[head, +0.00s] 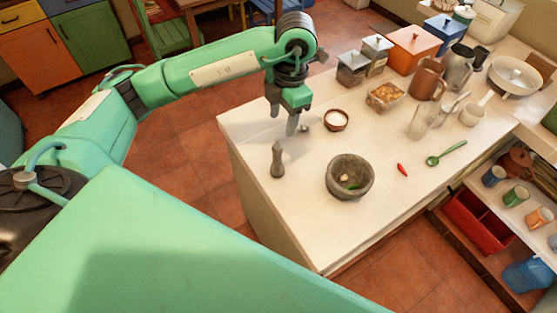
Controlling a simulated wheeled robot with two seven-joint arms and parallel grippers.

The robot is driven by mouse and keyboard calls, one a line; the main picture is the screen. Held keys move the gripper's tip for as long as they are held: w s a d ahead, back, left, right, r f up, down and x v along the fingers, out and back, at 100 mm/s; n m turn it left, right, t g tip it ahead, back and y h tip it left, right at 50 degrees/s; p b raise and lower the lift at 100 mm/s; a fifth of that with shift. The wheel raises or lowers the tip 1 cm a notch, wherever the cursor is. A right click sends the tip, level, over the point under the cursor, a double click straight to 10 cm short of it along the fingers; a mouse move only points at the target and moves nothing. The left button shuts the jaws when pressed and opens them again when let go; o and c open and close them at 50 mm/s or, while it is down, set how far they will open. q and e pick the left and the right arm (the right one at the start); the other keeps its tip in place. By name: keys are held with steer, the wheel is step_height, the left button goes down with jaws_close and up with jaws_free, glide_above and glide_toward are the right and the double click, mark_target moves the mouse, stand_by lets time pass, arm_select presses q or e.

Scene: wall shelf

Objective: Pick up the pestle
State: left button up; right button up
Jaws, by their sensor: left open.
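The pestle (278,160) is grey and stands upright near the left edge of the pale counter (235,135). A grey stone mortar (350,178) stands to its right, with small pale and green bits inside. My left gripper (287,124) points down over the counter, a little behind the pestle in the picture. Its fingers are open and do not hold the pestle. A small grey thing shows beside the fingers; I cannot tell what it is. My right gripper is not in view.
A small bowl of white stuff (336,119) stands right of my left gripper. The counter's front left is clear.

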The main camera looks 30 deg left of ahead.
mark_target(277, 146)
arm_select(q)
steer(key=f, duration=0.5)
steer(key=s+f+p, duration=0.1)
steer(key=f, duration=0.1)
steer(key=shift+a+f, duration=0.15)
steer(key=shift+a, duration=0.1)
steer(key=shift+f+p, duration=0.45)
steer(key=shift+p, duration=0.1)
steer(key=f, duration=0.1)
steer(key=f+p, duration=0.2)
steer(key=f, duration=0.1)
steer(key=shift+s+a, duration=0.15)
steer(key=shift+a, duration=0.15)
steer(key=shift+f, duration=0.25)
steer(key=c, duration=1.1)
steer(key=shift+o, duration=0.2)
steer(key=shift+r, duration=0.1)
